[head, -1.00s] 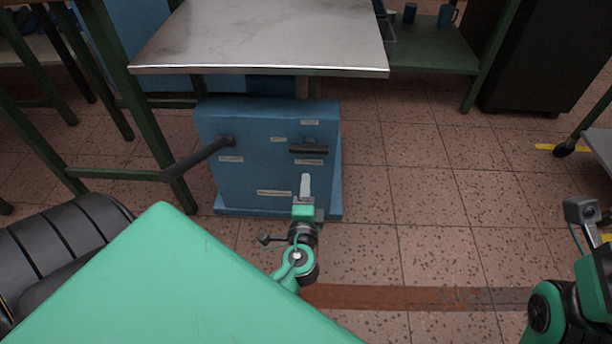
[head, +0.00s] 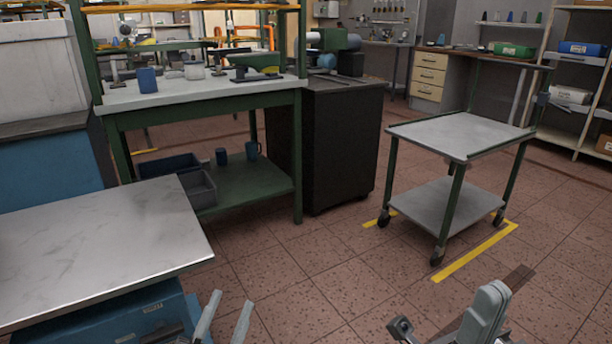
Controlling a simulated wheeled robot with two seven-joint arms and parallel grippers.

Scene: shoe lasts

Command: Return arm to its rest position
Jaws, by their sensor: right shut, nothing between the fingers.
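My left gripper (head: 224,314) shows at the bottom edge, left of centre. Its two pale fingers stand apart, with nothing between them. It is in front of a blue cabinet (head: 105,322) under the marble-topped table, whose lower part is cut off by the picture edge. My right gripper (head: 490,298) shows at the bottom right over the floor, its pale fingers shut together and empty. Both arms are mostly out of the picture below.
The marble-topped table (head: 100,240) fills the left. A green workbench (head: 205,92) with tools and cups stands behind it, beside a dark cabinet (head: 338,150). A grey two-tier trolley (head: 460,133) stands at the right within yellow floor lines. The tiled floor between is clear.

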